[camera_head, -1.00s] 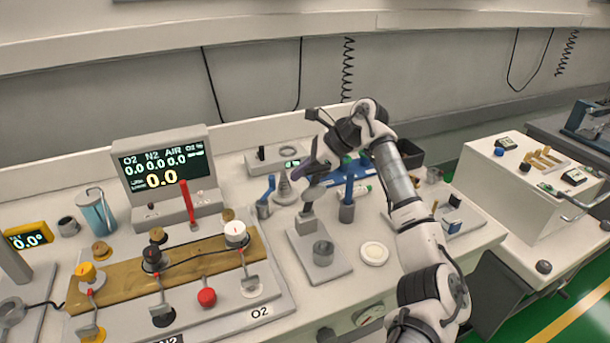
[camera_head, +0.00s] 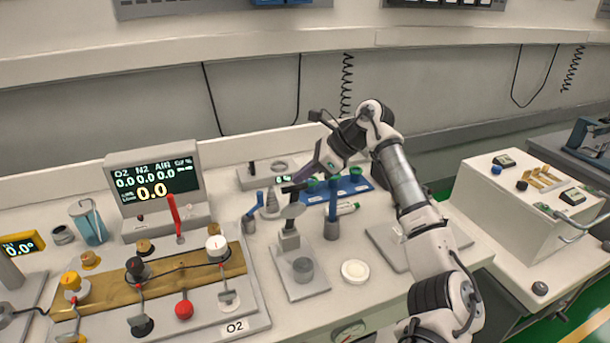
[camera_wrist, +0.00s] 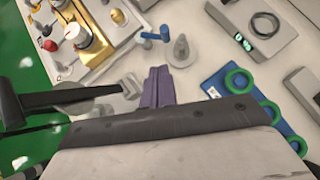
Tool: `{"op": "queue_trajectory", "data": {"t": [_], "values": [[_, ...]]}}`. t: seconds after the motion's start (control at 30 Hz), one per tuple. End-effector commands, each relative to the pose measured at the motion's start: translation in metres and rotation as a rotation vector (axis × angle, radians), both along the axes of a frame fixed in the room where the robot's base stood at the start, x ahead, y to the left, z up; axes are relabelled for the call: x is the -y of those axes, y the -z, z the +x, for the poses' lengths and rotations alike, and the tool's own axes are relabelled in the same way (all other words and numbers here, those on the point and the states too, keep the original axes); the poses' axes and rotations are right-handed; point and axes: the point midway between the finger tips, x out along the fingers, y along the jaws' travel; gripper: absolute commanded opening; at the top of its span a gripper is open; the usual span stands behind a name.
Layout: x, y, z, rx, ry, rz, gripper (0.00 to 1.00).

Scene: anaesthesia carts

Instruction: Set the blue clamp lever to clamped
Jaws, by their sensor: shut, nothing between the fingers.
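A blue lever (camera_head: 253,208) leans on a small grey base at the middle of the bench, left of a grey cone. It also shows in the wrist view (camera_wrist: 155,35), ahead of my fingers. A second blue handle (camera_head: 333,198) stands upright in a grey cylinder to the right. I cannot tell for certain which one is the clamp lever. My gripper (camera_head: 299,177) is above the bench between the two handles, apart from both. Its purple fingers (camera_wrist: 158,75) are shut and empty.
A white round dish (camera_head: 355,271) lies in front.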

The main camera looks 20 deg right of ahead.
Motion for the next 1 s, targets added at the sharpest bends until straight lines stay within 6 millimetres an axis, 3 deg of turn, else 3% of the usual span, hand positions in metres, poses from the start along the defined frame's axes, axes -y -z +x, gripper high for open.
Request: {"op": "queue_trajectory", "data": {"t": [0.5,1.0], "values": [[0.001,0.000,-0.002,0.024,0.122,0.039,0.00],[-0.007,0.009,0.002,0.023,0.130,0.048,0.00]]}}
